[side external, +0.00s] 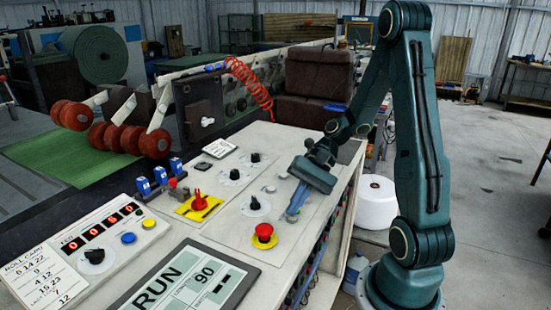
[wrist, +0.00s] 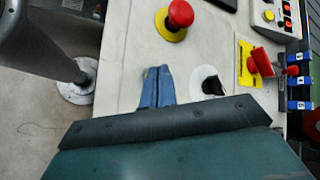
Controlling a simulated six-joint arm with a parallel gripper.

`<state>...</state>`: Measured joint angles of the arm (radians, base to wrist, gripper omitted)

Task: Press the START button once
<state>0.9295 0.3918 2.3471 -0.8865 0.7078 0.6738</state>
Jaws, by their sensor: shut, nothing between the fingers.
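No START label is legible in either view, so I cannot tell which control is the START button. A small pale round button (side external: 270,189) sits on the white panel (side external: 232,232), left of my gripper. My gripper (side external: 291,217) points down over the panel's right part, with its blue fingers together and empty.
A black knob (side external: 254,204) and a red switch on a yellow plate (side external: 199,204) lie left of my gripper. A display (side external: 187,285) reads RUN and 90. A counter box (side external: 104,238) has yellow and blue buttons. A white roll (side external: 374,200) stands on the floor beyond the panel edge.

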